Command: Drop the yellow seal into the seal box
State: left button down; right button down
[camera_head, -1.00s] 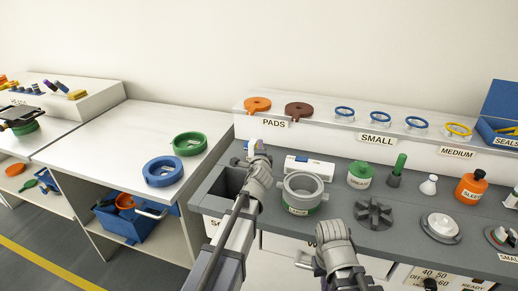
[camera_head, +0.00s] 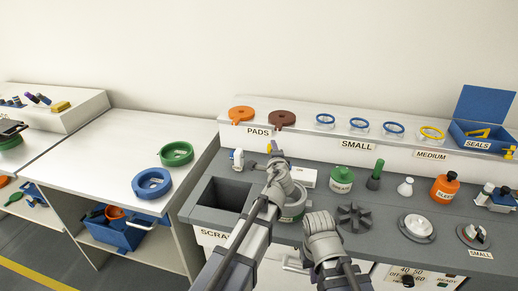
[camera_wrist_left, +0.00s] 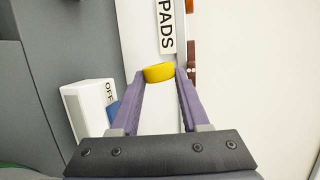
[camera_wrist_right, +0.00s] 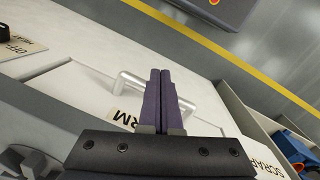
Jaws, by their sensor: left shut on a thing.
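My left gripper (camera_head: 274,150) is shut on a yellow seal (camera_wrist_left: 159,72), which shows between its fingertips in the left wrist view.
The shelf holds an orange pad (camera_head: 241,114), a brown pad (camera_head: 282,118), several blue rings and a yellow ring (camera_head: 431,132). The worktop carries a scrap bin (camera_head: 222,207), a grey fixture (camera_head: 355,217), a green jar (camera_head: 341,180) and an orange bottle (camera_head: 444,188).

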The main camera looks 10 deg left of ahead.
pick_arm(q)
jog(key=shift+s+d+r+p, duration=0.15)
jog(key=shift+d+r+p, duration=0.25)
jog(key=shift+d, duration=0.45)
jog(key=shift+s+d+r+p, duration=0.15)
jog(key=shift+d+r, duration=0.3)
jog(key=shift+d, duration=0.4)
jog(key=shift+r, duration=0.1)
notch_tip(320, 180, up, 5)
jog(key=p, duration=0.5)
